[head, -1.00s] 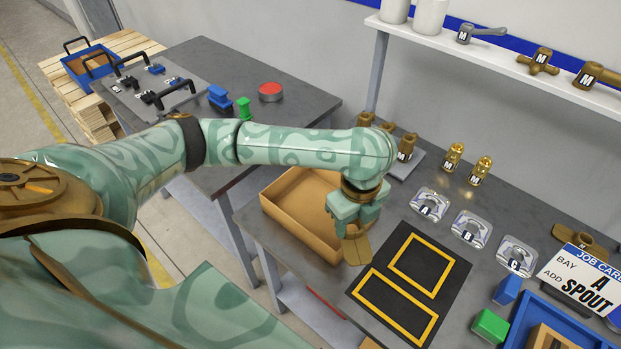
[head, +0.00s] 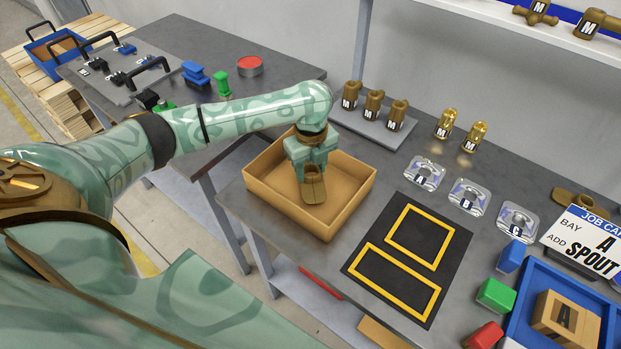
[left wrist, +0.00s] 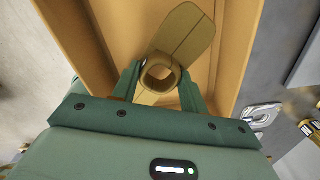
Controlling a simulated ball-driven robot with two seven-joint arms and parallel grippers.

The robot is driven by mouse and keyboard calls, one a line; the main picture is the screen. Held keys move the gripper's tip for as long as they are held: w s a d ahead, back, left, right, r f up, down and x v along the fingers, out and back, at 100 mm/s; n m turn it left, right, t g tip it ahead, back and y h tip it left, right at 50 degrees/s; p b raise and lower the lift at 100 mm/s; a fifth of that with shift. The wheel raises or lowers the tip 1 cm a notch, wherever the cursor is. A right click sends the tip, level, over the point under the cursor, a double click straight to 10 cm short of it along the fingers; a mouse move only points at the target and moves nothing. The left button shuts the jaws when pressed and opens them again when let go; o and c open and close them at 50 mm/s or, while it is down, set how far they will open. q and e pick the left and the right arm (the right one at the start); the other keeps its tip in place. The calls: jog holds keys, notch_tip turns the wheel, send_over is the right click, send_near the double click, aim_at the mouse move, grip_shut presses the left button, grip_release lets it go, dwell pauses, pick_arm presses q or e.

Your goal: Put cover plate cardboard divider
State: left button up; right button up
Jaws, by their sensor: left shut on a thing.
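My left gripper (head: 312,172) is shut on a brown part with a round collar and a flat rounded plate, which looks like the cover plate (head: 314,192). The left wrist view shows the fingers (left wrist: 160,82) on either side of the collar, with the flat plate (left wrist: 186,38) extending away from it. The part is over the open cardboard box (head: 275,207), within its walls in the head view. I cannot tell whether it touches the box floor. The box (left wrist: 77,35) also shows in the left wrist view. No separate divider can be made out.
A black mat with yellow outlines (head: 445,270) lies right of the box. Clear lettered packs (head: 469,197), brass fittings (head: 397,114) and a job card (head: 590,240) stand beyond. A blue tray (head: 532,335) is at lower right. Bare bench shows around the box.

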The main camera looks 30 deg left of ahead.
aim_at(309, 177)
pick_arm(q)
jog(key=f, duration=0.1)
jog(key=f+b, duration=0.2)
jog(key=f, duration=0.1)
jog(key=shift+w+a, duration=0.1)
jog(key=shift+a, duration=0.25)
jog(key=shift+w+r, duration=0.1)
jog(key=o, duration=1.3)
notch_tip(309, 177, up, 12)
jog(key=p, duration=0.5)
